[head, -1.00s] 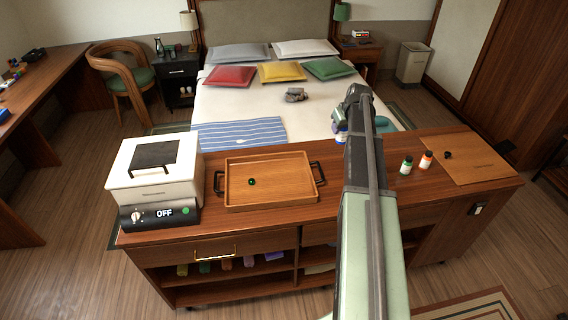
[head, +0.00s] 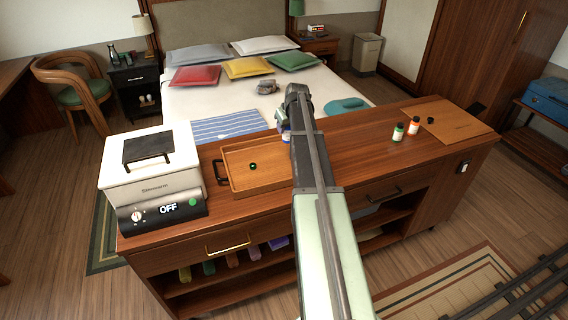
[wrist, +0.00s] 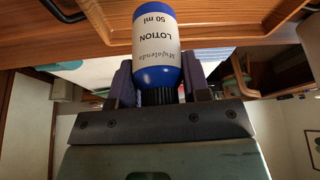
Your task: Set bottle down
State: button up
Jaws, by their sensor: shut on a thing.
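A blue lotion bottle (wrist: 156,76) with a white label and a black cap is between the fingers of my gripper (wrist: 157,88) in the wrist view. My gripper is shut on it near the cap end. The label reads upside down in that picture. In the head view a small blue part of the bottle (head: 286,137) shows beside my arm, near the tray's right side. My arm hides most of it there. I cannot tell whether its base touches the counter (head: 350,152).
A wooden tray (head: 236,184) with a small green round thing (head: 253,167) lies left of my arm. A white appliance (head: 150,172) reading OFF stands farther left. A green-labelled bottle (head: 398,132) and an orange-labelled bottle (head: 414,126) stand right, near a wooden board (head: 450,117).

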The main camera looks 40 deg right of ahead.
notch_tip(320, 180, down, 10)
jog(key=b, duration=0.7)
jog(key=shift+a+r, duration=0.1)
jog(key=shift+r, duration=0.25)
jog(key=shift+f, duration=0.25)
jog(key=o, duration=1)
jog(key=p+v, duration=1.1)
jog(key=v, duration=0.1)
jog(key=shift+r, duration=0.3)
jog(key=shift+f, duration=0.1)
